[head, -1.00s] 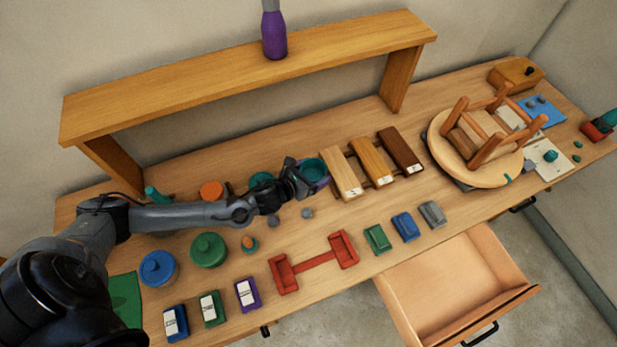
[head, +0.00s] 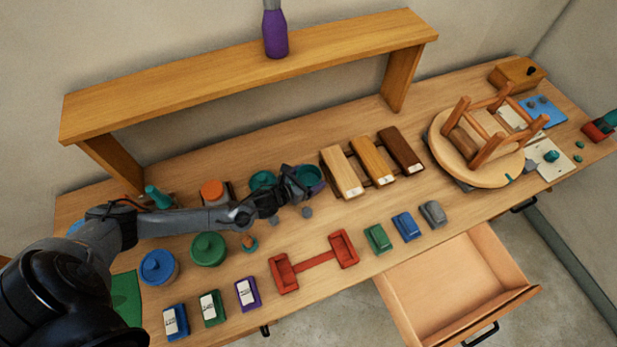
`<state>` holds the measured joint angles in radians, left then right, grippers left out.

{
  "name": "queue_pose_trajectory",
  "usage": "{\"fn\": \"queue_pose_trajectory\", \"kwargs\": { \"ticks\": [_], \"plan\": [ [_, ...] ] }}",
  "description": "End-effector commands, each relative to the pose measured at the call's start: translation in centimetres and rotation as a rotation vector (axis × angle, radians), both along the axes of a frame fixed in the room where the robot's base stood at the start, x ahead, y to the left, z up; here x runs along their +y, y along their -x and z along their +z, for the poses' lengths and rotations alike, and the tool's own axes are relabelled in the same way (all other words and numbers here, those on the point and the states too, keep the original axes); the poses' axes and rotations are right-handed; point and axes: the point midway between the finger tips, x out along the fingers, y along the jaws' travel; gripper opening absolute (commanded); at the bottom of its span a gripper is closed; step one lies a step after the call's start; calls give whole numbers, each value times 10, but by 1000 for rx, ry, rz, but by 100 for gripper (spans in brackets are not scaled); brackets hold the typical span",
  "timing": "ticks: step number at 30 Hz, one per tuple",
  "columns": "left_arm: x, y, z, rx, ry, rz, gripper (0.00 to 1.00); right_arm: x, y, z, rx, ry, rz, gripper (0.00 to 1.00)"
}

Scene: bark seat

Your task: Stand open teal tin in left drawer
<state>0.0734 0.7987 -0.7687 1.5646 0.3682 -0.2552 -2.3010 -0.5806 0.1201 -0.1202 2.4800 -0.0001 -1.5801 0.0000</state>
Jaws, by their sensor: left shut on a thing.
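The open teal tin (head: 312,174) shows its round dark-teal opening at the tip of my left gripper (head: 298,184), in front of the shelf. The gripper is shut on it and hides its near left side. Purple shows along the tin's lower edge; I cannot tell what it belongs to. A drawer (head: 440,287) is pulled open at the front, right of the middle, and looks empty. Another drawer handle (head: 265,331) shows at the front left. My right gripper is out of view.
Another round teal thing (head: 262,179) stands left of the gripper. Wooden blocks (head: 372,161) lie just right of it. A red holder (head: 313,262) and small green, blue and grey blocks (head: 405,226) lie in front. An upturned stool (head: 475,145) stands at right.

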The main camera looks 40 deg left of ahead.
Motion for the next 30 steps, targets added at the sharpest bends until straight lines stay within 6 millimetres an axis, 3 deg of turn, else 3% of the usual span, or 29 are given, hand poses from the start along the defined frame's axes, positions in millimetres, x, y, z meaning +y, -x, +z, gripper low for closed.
{"fn": "queue_pose_trajectory", "kwargs": {
  "ticks": [2,3,5,17,30],
  "plan": [
    [0,0,-3,-1,0,0,55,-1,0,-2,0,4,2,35],
    [0,0,-3,0,0,0,90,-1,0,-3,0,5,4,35],
    [0,0,-3,0,0,0,99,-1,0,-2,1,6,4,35],
    [1,6,2,2,-1,0,100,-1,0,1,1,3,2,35],
    [6,74,30,4,-1,-3,100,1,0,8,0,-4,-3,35]
  ]
}}
